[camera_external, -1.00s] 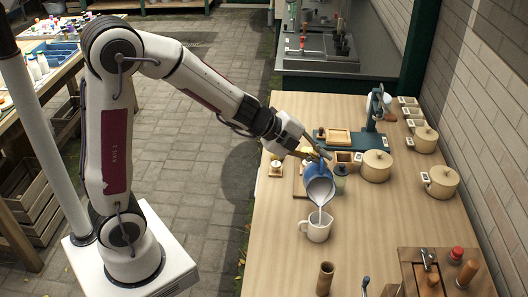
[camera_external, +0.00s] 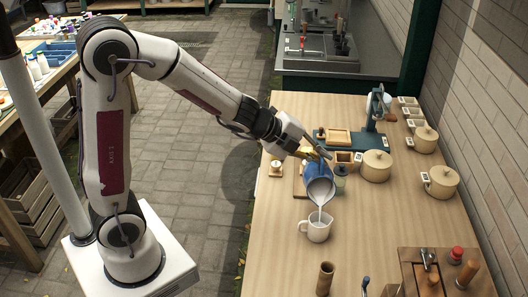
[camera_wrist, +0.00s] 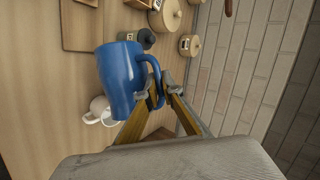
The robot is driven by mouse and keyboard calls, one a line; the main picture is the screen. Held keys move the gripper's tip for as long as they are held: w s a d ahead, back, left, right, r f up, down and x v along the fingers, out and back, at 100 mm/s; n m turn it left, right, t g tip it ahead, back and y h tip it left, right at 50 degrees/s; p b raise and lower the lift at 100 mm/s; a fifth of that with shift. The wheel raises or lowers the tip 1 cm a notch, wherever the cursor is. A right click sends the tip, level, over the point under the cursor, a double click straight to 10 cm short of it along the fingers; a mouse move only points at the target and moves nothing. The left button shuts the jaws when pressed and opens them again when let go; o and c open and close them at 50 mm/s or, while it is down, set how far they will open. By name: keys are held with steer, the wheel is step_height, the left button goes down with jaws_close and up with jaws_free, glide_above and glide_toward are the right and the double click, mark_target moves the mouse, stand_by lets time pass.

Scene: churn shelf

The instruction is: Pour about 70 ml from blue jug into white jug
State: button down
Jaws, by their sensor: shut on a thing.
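The blue jug (camera_external: 319,185) is tipped over the white jug (camera_external: 316,232) in the external view. A thin pale stream runs from its lip into the white jug, and pale liquid shows inside the blue jug. My gripper (camera_external: 314,156) is shut on the blue jug's handle. In the wrist view, the blue jug (camera_wrist: 122,78) hangs from my gripper's fingers (camera_wrist: 160,92). The white jug (camera_wrist: 100,108) stands on the table, partly hidden behind the blue jug. The level inside the white jug is too small to tell.
Lidded wooden pots (camera_external: 376,166) stand right of the jugs. A teal stand (camera_external: 372,135) is behind them. The table left of the white jug (camera_external: 272,225) is clear.

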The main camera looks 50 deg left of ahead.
mark_target(316, 164)
steer(key=shift+s+d+r+b, duration=0.15)
steer(key=shift+d+r+b, duration=0.15)
steer(key=shift+b, duration=0.25)
steer(key=shift+a+f, duration=0.1)
steer(key=shift+w+a+f, duration=0.25)
steer(key=shift+a, duration=0.15)
steer(key=shift+w+a+f+n+g+h, duration=0.15)
steer(key=shift+w+a+f+n+g, duration=0.1)
steer(key=shift+a+f, duration=0.15)
steer(key=shift+w+a+f+n+g+h, duration=0.15)
steer(key=shift+a+f+n+g, duration=0.15)
steer(key=shift+f, duration=0.1)
steer(key=shift+w+a+f+g+h, duration=0.15)
steer(key=shift+a+f+g+h, duration=0.15)
steer(key=shift+f, duration=0.25)
steer(key=shift+f+n, duration=0.1)
steer(key=shift+n, duration=0.15)
steer(key=shift+w+a+f+n+g+h+p, duration=0.2)
steer(key=shift+a+f+n+g+h+p, duration=0.1)
steer(key=shift+f+p, duration=0.15)
steer(key=shift+w+a+f+n+g+h+p, duration=0.25)
steer(key=shift+f+h+p, duration=0.1)
steer(key=shift+f, duration=0.1)
steer(key=shift+w+a+f, duration=0.1)
steer(key=shift+a, duration=0.1)
